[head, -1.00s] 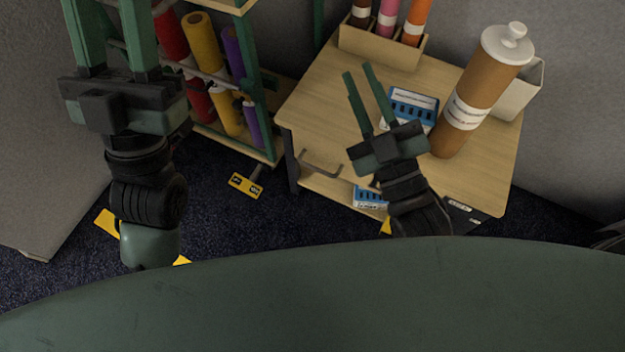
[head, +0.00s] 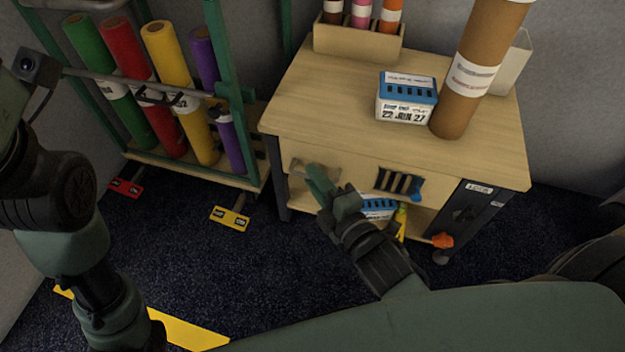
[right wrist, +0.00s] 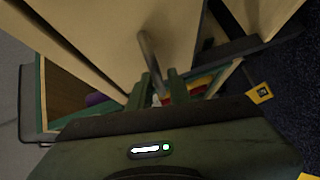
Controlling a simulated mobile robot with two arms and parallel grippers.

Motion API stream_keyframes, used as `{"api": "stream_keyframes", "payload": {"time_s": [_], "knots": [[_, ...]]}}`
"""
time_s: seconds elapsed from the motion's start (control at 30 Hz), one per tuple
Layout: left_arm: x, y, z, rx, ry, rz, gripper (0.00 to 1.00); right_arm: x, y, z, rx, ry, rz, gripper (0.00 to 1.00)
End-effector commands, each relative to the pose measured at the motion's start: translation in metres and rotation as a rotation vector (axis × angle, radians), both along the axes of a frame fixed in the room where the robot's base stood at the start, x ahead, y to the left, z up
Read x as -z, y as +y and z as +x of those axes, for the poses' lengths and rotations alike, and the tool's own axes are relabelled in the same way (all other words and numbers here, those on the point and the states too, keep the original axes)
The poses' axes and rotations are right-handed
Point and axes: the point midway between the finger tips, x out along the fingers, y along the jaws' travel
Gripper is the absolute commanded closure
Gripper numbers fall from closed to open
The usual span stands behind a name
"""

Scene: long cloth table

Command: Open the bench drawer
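The wooden bench (head: 330,100) stands right of centre in the head view, with its drawer front (head: 350,180) under the top. The drawer looks closed. Its metal handle (head: 300,166) is at the left of the front and partly hidden by my right gripper (head: 318,182). In the right wrist view the handle bar (right wrist: 148,50) runs down between the two fingers of the right gripper (right wrist: 160,85). The fingers stand close together, one on each side of the bar, and look shut on it. My left arm is at the left edge of the head view; its gripper is out of frame.
On the bench stand a blue-and-white box (head: 405,110), a brown cylinder (head: 465,90) and a wooden tube holder (head: 355,45). A rack of coloured rolls (head: 180,90) stands close on the left. Dark carpet (head: 250,270) in front of the bench is clear.

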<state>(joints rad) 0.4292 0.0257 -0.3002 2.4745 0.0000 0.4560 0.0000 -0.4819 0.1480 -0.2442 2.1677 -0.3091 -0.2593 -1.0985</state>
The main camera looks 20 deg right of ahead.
Motion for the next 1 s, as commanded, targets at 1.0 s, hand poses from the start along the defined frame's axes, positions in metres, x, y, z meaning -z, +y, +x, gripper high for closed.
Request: {"api": "stream_keyframes", "payload": {"time_s": [1.0], "knots": [[-0.0018,-0.0005,-0.0041,0.000,-0.014,0.001,0.64,0.0012,0.0022,0.0091,-0.001,0.001,0.002,1.00]]}}
